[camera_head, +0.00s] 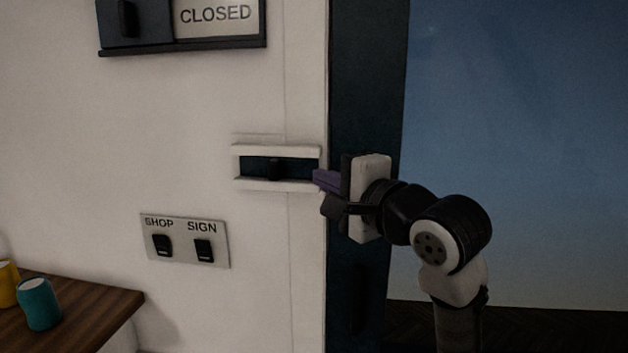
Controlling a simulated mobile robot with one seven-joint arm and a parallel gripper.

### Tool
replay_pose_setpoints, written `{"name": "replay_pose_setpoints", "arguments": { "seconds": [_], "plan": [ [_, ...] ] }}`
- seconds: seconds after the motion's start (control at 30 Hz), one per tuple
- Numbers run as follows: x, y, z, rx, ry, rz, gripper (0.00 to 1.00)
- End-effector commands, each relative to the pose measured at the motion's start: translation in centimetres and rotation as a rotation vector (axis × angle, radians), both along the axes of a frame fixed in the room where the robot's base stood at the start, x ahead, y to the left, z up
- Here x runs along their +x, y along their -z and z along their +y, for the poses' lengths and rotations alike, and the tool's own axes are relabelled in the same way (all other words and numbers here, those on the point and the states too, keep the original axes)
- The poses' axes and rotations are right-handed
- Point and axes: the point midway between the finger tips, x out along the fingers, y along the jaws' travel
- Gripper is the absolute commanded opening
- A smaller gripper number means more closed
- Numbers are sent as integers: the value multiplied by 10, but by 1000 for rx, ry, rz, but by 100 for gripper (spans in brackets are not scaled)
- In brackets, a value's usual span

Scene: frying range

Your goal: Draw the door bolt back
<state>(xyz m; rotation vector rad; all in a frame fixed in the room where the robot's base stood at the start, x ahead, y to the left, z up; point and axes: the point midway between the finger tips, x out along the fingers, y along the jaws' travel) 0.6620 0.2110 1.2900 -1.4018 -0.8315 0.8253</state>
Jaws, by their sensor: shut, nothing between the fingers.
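The door bolt (293,169) is a dark bar with a small dark knob (273,169), set between two white rails (247,185) on the white wall. The knob stands near the middle of the rails. My gripper (317,182) is at the right end of the rails, with its purple fingers pointing left. The fingers are shut and empty, right of the knob and apart from it. Whether the fingertips touch the rail end, I cannot tell. My gripper and wrist cover part of the dark door frame (365,80).
A switch plate (184,254) marked SHOP and SIGN is below left of the bolt. A CLOSED sign (216,18) hangs above. A wooden counter (95,306) with a teal cup (39,303) and a yellow cup (7,285) is at lower left. Blue glass (530,130) fills the right.

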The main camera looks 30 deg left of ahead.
Motion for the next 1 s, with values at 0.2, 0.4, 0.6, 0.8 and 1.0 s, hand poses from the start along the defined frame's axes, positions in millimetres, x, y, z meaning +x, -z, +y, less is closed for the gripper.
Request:
{"name": "replay_pose_setpoints", "arguments": {
  "seconds": [0.2, 0.4, 0.6, 0.8, 1.0],
  "plan": [
    [-24, 4, -44, -1, 3, -3, 0],
    [-36, 3, -66, -1, 2, -2, 0],
    [-39, 2, -71, -1, 1, 0, 0],
    [-39, 2, -71, -1, 1, 0, 0],
    [-39, 2, -69, 0, -1, -6, 0]
  ]
}}
